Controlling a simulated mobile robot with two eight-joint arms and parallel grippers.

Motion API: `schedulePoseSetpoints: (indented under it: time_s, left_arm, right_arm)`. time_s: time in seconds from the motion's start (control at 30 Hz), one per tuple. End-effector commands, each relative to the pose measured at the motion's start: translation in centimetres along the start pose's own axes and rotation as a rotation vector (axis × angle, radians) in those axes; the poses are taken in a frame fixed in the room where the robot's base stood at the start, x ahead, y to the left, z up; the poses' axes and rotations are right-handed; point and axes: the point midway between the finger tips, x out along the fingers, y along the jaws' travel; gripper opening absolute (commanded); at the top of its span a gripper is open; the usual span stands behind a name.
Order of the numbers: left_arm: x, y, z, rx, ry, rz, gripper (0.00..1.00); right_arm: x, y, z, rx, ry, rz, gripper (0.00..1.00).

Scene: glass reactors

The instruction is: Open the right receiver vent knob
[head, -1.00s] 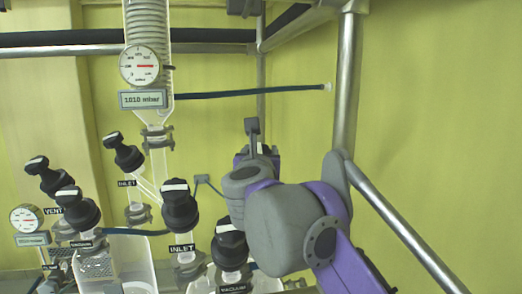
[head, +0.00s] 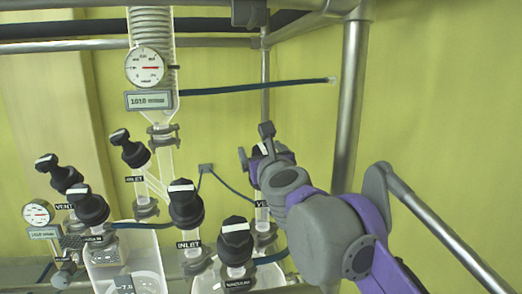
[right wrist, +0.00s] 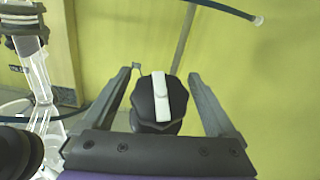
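The right receiver vent knob is black with a white bar across its top. In the right wrist view the knob (right wrist: 146,110) stands between the two fingers of my right gripper (right wrist: 158,76), with narrow gaps at its sides. The white bar runs nearly along the finger direction, tilted slightly. In the head view my right gripper (head: 255,146) is around the knob and mostly hides it. A label starting "VE" (head: 262,204) shows below on the glass neck. My left gripper is not in view.
Nearby black knobs include the inlet knob (head: 186,208) and the vacuum knob (head: 236,245), left of and below my right gripper. A steel post (head: 350,110) and a slanted rail (head: 440,225) stand at the right. A dark hose (head: 250,88) crosses above.

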Motion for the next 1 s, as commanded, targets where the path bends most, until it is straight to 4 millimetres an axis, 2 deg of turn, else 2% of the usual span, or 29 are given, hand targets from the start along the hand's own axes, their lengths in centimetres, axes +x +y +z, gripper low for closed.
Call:
schedulePoseSetpoints:
  time_s: [0.2, 0.3, 0.47, 0.73, 0.83, 1.0]
  left_arm:
    - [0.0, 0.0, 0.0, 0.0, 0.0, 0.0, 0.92]
    - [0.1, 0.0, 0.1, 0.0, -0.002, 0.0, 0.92]
    - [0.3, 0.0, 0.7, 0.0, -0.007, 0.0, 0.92]
    - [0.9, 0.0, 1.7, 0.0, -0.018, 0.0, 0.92]
    - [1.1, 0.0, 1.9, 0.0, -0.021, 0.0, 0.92]
    - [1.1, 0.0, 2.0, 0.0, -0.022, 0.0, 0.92]
  right_arm:
    - [-0.1, 0.0, 0.0, 0.001, 0.0, 0.0, 0.92]
    - [-0.7, 0.1, 0.0, 0.001, 0.0, 0.001, 0.92]
    - [-3.4, 0.1, -0.2, 0.001, 0.002, 0.002, 0.92]
    - [-8.7, 0.1, -0.2, 0.001, 0.002, 0.002, 0.92]
    - [-9.9, 0.1, -0.1, 0.001, 0.001, 0.001, 0.92]
    - [-10.8, 0.0, 0.0, 0.0, 0.0, 0.001, 0.92]
